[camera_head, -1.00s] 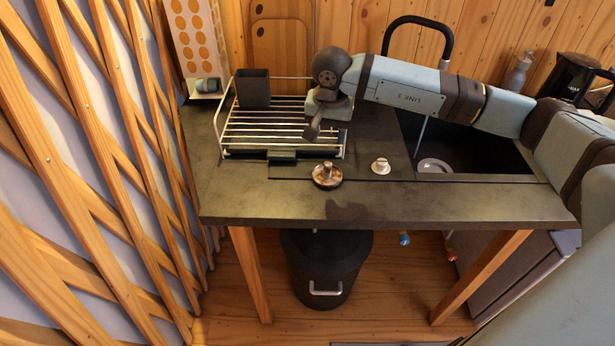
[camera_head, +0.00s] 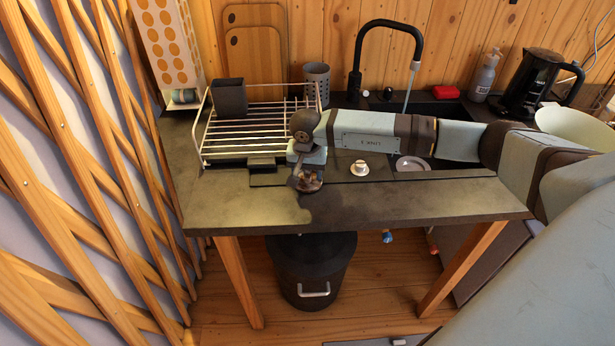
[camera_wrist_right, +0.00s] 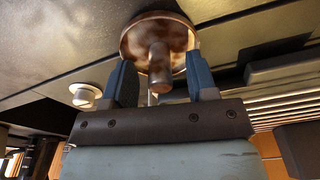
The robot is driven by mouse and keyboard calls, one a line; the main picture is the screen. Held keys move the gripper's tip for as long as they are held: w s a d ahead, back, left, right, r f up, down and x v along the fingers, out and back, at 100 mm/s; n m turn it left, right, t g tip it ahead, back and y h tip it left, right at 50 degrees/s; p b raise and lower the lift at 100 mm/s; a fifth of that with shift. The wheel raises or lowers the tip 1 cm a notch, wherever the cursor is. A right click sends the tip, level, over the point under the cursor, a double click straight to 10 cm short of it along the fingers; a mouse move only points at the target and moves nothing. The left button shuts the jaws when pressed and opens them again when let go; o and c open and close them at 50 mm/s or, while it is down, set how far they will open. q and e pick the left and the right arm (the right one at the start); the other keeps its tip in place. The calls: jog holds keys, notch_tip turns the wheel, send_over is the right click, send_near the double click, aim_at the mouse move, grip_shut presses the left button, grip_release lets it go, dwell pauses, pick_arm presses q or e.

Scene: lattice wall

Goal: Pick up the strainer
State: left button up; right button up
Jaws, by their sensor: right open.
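The strainer (camera_head: 314,186) is a brown, mottled round disc with a knob in its middle. It sits on the dark countertop (camera_head: 400,205) near the front, partly hidden by my right gripper (camera_head: 306,178) in the head view. In the right wrist view the strainer (camera_wrist_right: 150,28) lies just beyond the open jaws, with its knob (camera_wrist_right: 160,72) between the two blue fingers of my right gripper (camera_wrist_right: 159,64). The fingers stand apart on either side of the knob, and I see no firm contact. My left gripper is not in view.
A wire dish rack (camera_head: 262,125) with a dark container (camera_head: 229,97) is behind to the left. The sink with a black faucet (camera_head: 388,28) is behind. The front counter strip is clear.

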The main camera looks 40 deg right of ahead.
jog(key=shift+f, duration=0.3)
grip_shut()
jog(key=shift+r, duration=0.1)
